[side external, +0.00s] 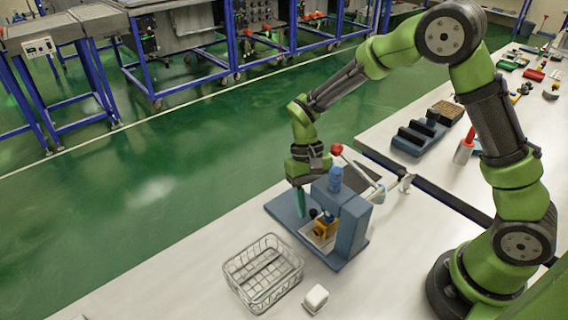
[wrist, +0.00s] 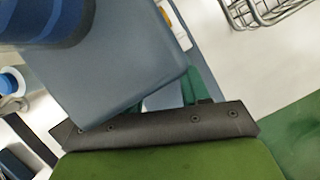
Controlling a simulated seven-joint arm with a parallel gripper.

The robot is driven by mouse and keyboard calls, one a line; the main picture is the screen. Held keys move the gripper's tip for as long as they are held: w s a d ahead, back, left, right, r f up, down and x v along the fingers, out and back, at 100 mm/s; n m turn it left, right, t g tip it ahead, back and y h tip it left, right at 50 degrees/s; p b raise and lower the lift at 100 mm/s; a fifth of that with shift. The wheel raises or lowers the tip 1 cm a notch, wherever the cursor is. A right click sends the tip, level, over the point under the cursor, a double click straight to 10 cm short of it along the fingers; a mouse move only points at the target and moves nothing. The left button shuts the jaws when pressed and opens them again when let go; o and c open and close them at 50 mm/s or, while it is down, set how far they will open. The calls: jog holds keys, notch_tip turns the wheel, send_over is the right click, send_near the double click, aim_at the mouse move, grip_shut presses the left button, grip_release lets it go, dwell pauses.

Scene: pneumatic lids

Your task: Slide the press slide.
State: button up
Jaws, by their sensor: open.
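The blue-grey press (side external: 352,236) stands on its base plate on the white table. It has a blue cylinder (side external: 335,180) on top and a lever with a red knob (side external: 337,149). A yellow-brown block (side external: 325,227) with a pale part sits low in the press opening; I take it for the press slide. My gripper (side external: 300,210) points down at the far left side of the press, its teal fingers low over the base plate. In the wrist view the press head (wrist: 115,75) hides most of the open fingers (wrist: 190,90). I cannot tell whether they touch anything.
A wire basket (side external: 262,274) stands in front of the press, with a white block (side external: 316,298) to its right. A dark rack (side external: 418,135) and a red-topped bottle (side external: 466,146) are on the table behind. Bare table lies left of the basket.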

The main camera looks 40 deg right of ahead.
grip_shut()
jog(key=w, duration=1.1)
jog(key=shift+w, duration=0.4)
grip_release()
jog(key=shift+s, duration=0.1)
jog(key=v, duration=1.2)
